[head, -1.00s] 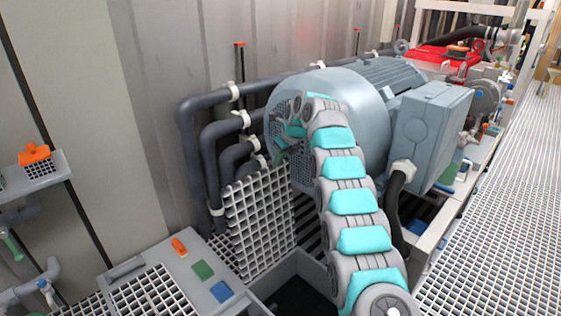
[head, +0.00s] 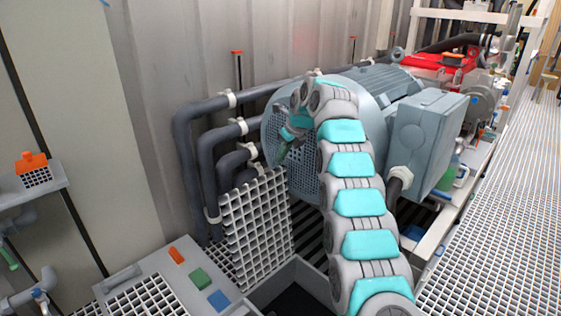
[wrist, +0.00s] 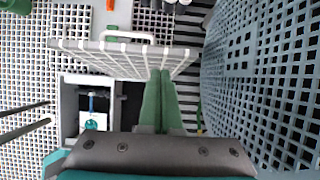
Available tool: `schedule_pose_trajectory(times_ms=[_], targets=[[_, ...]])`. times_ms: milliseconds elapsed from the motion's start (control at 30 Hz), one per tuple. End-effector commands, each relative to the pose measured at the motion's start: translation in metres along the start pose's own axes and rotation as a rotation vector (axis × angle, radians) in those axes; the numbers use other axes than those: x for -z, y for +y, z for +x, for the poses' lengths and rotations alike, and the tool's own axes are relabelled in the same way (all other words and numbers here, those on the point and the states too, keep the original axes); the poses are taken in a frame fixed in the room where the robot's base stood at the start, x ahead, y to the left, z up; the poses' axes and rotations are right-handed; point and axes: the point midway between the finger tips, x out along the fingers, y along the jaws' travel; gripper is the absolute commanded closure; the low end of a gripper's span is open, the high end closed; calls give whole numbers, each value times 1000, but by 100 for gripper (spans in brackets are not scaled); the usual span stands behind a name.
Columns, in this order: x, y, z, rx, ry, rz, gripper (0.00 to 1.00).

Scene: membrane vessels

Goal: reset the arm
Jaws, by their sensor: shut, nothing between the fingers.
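My arm (head: 352,190) rises from the bottom right of the head view and curls over at the top, in front of the large grey motor (head: 378,125). My gripper (head: 283,151) hangs at the arm's far end, small and partly hidden, before the motor's perforated round end. In the wrist view the two green fingers (wrist: 161,74) lie together, shut and empty. They point toward a white grid panel (wrist: 125,58).
Grey pipes (head: 188,150) run along the wall left of the motor. The upright white grid (head: 255,222) stands below my gripper. A grey panel with orange, green and blue blocks (head: 200,279) is at lower left. A grated walkway (head: 500,200) is clear on the right.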

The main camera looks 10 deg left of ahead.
Motion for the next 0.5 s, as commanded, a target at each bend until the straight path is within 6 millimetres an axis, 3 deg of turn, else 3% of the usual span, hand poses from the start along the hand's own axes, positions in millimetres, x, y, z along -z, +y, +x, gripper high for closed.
schedule_pose_trajectory(times_ms=[267,500], targets=[[22,-1,-40,-6,33,-140,100],[70,9,-85,-36,94,-405,100]])
